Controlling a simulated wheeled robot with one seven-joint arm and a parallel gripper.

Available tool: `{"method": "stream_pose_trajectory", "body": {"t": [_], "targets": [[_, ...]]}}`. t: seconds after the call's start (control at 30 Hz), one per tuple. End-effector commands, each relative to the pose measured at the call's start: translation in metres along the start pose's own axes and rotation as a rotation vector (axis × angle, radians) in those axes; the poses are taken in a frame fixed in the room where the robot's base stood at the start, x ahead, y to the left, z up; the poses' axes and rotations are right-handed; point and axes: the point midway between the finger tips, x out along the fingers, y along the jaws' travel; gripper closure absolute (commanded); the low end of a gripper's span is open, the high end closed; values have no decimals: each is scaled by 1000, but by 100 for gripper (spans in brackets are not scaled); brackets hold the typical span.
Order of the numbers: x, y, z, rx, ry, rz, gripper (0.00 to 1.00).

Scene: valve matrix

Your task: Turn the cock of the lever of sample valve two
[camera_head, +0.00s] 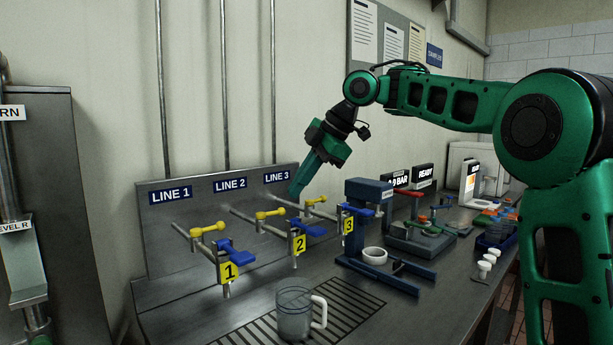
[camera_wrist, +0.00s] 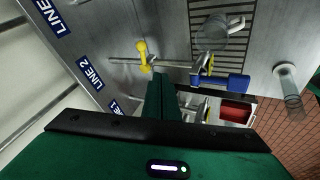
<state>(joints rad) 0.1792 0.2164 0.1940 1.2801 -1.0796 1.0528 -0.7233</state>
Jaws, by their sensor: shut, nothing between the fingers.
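Sample valve two has a yellow tag "2" (camera_head: 299,244), a yellow handle (camera_head: 270,214) on its pipe, and a blue lever (camera_head: 312,231) at the front end. My gripper (camera_head: 295,193) is shut and empty, pointing down above the pipes near the LINE 3 sign (camera_head: 277,176). In the wrist view, the shut fingertips (camera_wrist: 163,82) are close to a pipe with a yellow handle (camera_wrist: 144,54) and a blue lever (camera_wrist: 232,82). This appears to be valve two, by the LINE 2 sign (camera_wrist: 92,73). I cannot tell whether the fingers touch it.
Valve one (camera_head: 229,270) stands to the left and valve three (camera_head: 347,224) to the right. A glass mug (camera_head: 296,313) stands on the drain grate (camera_head: 345,303) in front. A blue stand (camera_head: 369,205) with a white ring (camera_head: 374,255) is close on the right.

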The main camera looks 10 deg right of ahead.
Motion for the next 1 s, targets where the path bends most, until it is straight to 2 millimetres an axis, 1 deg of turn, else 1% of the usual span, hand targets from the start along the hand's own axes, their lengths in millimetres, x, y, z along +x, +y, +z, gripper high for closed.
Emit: {"method": "stream_pose_trajectory", "body": {"t": [0.1, 0.2, 0.37, 0.83, 0.93, 1.0], "targets": [[-17, 1, 1, -1, -1, 2, 100], [-26, 1, 0, 0, 1, 1, 100], [-35, 1, 0, -1, 1, 0, 100], [-37, -1, 0, 12, -3, -1, 100], [-35, -8, 7, 91, -24, -3, 100], [-32, -18, 17, 197, -52, -4, 100]]}}
